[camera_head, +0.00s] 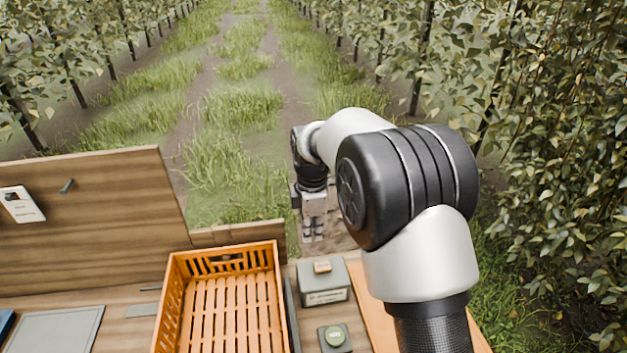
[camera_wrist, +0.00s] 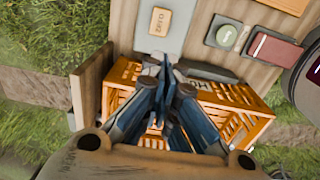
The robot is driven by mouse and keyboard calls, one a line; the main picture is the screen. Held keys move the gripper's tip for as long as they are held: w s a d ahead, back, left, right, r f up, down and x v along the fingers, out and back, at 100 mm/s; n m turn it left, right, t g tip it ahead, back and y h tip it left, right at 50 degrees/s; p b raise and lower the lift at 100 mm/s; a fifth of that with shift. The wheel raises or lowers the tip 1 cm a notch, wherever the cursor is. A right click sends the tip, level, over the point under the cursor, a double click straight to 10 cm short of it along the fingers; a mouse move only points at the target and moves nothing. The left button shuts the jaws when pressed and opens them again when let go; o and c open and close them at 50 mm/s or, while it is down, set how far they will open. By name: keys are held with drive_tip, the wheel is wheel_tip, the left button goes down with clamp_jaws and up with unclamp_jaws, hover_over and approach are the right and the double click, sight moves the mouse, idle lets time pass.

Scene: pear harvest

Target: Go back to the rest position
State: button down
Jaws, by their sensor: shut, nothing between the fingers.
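My arm rises from the lower right and bends at a large black joint. The same orange crate (camera_head: 172,305) looks empty in the head view, with its near end cut off by the picture edge.
A grey box (camera_head: 322,296) with a tan block (camera_head: 322,267) on top stands right of the crate. A green round button (camera_head: 335,335) is nearer. A wooden back panel (camera_head: 80,225) rises at left. Leafy tree rows flank a grassy lane; foliage (camera_head: 570,150) is close at right.

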drive_tip(key=shift+r, duration=0.1)
drive_tip(key=s+d+r+m+t, duration=0.1)
drive_tip(key=s+d+r+m, duration=0.4)
drive_tip(key=s+r, duration=0.2)
drive_tip(key=s+d+r+m+t, duration=0.1)
drive_tip(key=s+d+r+m, duration=0.35)
drive_tip(key=s+r, duration=0.3)
drive_tip(key=s+d+m+t, duration=0.1)
drive_tip(key=s+d+m, duration=0.1)
drive_tip(key=s+m, duration=0.3)
drive_tip(key=s+d+m+t, duration=0.1)
drive_tip(key=s+d+m, duration=0.2)
drive_tip(key=s, duration=0.9)
drive_tip(key=m, duration=0.2)
drive_tip(key=shift+s+d+m, duration=0.25)
drive_tip(key=shift+s+m, duration=0.1)
drive_tip(key=shift+s, duration=0.05)
drive_tip(key=shift+a+f, duration=0.1)
drive_tip(key=shift+a, duration=0.05)
